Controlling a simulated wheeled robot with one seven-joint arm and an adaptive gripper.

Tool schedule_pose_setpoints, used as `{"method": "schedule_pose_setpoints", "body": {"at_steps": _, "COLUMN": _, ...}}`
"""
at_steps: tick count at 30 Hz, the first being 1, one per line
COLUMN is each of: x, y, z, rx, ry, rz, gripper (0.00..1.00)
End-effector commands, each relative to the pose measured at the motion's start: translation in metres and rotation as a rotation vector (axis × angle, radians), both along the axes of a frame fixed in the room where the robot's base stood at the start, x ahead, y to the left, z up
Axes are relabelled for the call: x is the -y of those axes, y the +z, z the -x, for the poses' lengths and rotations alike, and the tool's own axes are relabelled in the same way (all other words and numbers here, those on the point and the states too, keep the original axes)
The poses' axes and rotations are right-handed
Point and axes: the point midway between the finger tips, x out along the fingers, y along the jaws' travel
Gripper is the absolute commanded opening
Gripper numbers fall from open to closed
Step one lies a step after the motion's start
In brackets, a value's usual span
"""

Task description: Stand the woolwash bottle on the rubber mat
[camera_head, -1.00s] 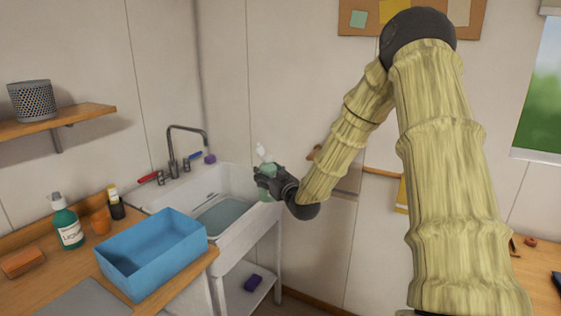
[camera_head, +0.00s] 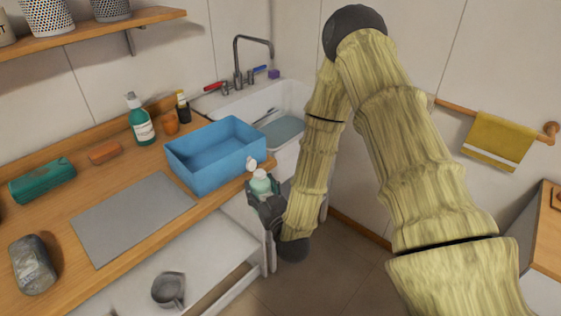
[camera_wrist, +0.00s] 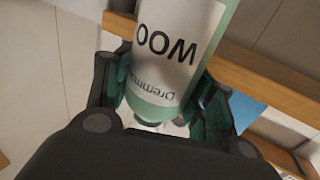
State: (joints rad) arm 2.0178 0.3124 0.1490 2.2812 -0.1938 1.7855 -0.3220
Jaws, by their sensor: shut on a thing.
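My gripper (camera_head: 268,197) is shut on the woolwash bottle (camera_head: 261,183), a pale green bottle with a white top. It is held roughly upright in front of the counter edge, beside the blue bin. In the wrist view the bottle (camera_wrist: 178,45) fills the space between the fingers, and its white label reads "WOO". The lower part of the bottle is hidden by the gripper in the head view. The grey rubber mat (camera_head: 132,215) lies flat and bare on the wooden counter, left of the gripper.
A blue bin (camera_head: 215,163) stands between the mat and the sink (camera_head: 285,105). A green pump bottle (camera_head: 140,122), an orange cup (camera_head: 170,124) and a brick-coloured block (camera_head: 104,153) stand behind the mat. A green packet (camera_head: 42,181) and a grey wrapped bundle (camera_head: 33,266) lie left of it.

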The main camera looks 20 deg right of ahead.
Motion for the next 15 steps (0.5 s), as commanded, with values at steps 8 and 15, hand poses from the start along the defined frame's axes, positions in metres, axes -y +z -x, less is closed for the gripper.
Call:
{"method": "schedule_pose_setpoints", "body": {"at_steps": 8, "x": -0.044, "y": -0.031, "z": 0.02, "rx": -0.011, "ry": 0.019, "rz": -0.008, "gripper": 0.29}}
{"method": "schedule_pose_setpoints", "body": {"at_steps": 15, "x": -0.066, "y": -0.047, "z": 0.031, "rx": -0.022, "ry": 0.025, "rz": -0.019, "gripper": 0.29}}
